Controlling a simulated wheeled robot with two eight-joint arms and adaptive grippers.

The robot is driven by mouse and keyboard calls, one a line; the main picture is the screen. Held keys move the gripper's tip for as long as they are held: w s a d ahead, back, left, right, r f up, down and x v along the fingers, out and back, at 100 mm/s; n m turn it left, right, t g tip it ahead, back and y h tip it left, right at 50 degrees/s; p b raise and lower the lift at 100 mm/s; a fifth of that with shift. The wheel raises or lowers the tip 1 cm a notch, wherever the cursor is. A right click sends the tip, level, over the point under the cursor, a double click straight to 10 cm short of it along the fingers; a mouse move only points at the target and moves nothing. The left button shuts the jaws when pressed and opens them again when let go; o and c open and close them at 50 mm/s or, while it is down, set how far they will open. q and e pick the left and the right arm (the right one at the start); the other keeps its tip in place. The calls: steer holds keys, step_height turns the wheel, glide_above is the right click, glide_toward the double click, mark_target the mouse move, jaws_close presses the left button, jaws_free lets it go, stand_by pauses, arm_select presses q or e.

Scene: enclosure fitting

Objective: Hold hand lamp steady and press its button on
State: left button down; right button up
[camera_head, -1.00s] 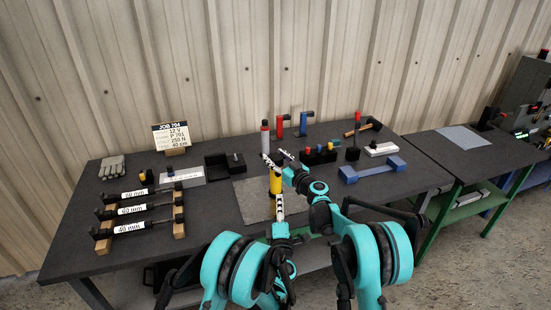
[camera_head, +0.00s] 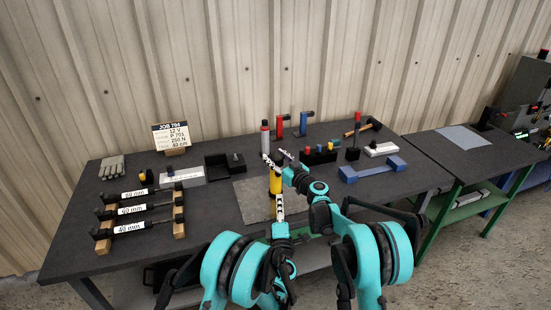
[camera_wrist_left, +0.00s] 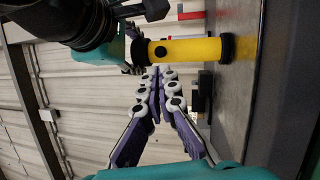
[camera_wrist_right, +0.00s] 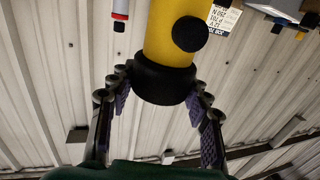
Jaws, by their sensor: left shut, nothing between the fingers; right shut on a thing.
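The yellow hand lamp (camera_head: 276,184) stands upright over the grey mat near the front of the table. I cannot tell whether its black base (camera_wrist_left: 227,48) touches the mat. My right gripper (camera_head: 279,160) is shut on the lamp's black upper end (camera_wrist_right: 165,80), with a finger on each side.
A red and grey bottle-like item (camera_head: 265,138) stands behind the lamp. The grey mat (camera_head: 250,203) has bare room left of the lamp.

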mark_target(279, 178)
arm_select(q)
step_height(279, 178, up, 4)
steer(key=d+g+h, duration=0.2)
steer(key=g+h, duration=0.5)
steer(key=shift+w+a+f, duration=0.1)
steer(key=shift+w+a, duration=0.3)
steer(key=shift+w, duration=1.05)
steer(key=shift+w+a, duration=0.4)
steer(key=shift+w, duration=1)
steer(key=shift+w+a+f, duration=0.1)
steer(key=shift+w+a, duration=0.3)
steer(key=shift+w, duration=1.05)
